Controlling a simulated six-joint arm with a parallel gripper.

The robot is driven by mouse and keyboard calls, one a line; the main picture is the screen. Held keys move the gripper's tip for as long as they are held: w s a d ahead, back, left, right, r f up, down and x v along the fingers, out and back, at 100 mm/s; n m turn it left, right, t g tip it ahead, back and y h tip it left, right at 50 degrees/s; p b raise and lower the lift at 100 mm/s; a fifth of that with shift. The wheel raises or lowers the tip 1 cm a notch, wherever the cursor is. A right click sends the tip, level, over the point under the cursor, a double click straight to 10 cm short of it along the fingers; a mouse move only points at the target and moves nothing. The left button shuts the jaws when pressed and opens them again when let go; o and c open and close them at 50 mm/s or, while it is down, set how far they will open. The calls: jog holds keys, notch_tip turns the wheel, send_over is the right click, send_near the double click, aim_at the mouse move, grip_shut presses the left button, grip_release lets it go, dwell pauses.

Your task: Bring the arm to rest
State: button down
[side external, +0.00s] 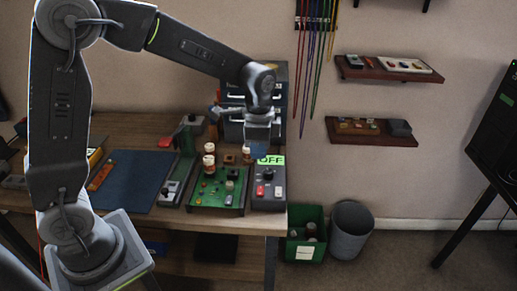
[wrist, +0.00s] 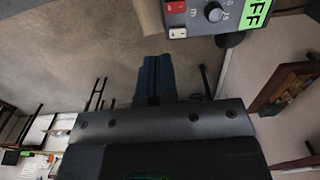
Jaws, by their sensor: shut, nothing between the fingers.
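My gripper (side external: 258,150) hangs from my arm above the right part of the workbench, in front of a drawer cabinet. Its blue fingers (wrist: 153,80) are together and hold nothing. A grey control box (side external: 268,192) with a red and a white switch, a knob and a green "OFF" label stands at the bench's right end. It also shows at the top of the wrist view (wrist: 196,20). The gripper is above the back of this box in the side view, and I cannot tell the exact gap. A green circuit board (side external: 213,196) with several knobs and parts sits left of the box.
A dark blue mat (side external: 134,183) lies on the workbench (side external: 150,128). A drawer cabinet (side external: 232,122) stands at the back. Two wall shelves (side external: 375,138) hang to the right, with cables (side external: 313,60) beside them. A green bin (side external: 293,250) and a grey bin (side external: 350,232) stand on the floor.

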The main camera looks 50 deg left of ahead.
jog(key=s+r+n+t, duration=0.2)
jog(key=s+r+n, duration=0.2)
jog(key=s, duration=0.5)
jog(key=s+a+r+n+t, duration=0.1)
jog(key=s+r+n+t, duration=0.2)
jog(key=s, duration=0.7)
jog(key=shift+s+a+r+n+t, duration=0.2)
jog(key=shift+s+r+n+t, duration=0.1)
jog(key=shift+r+n, duration=0.9)
jog(key=shift+r, duration=0.15)
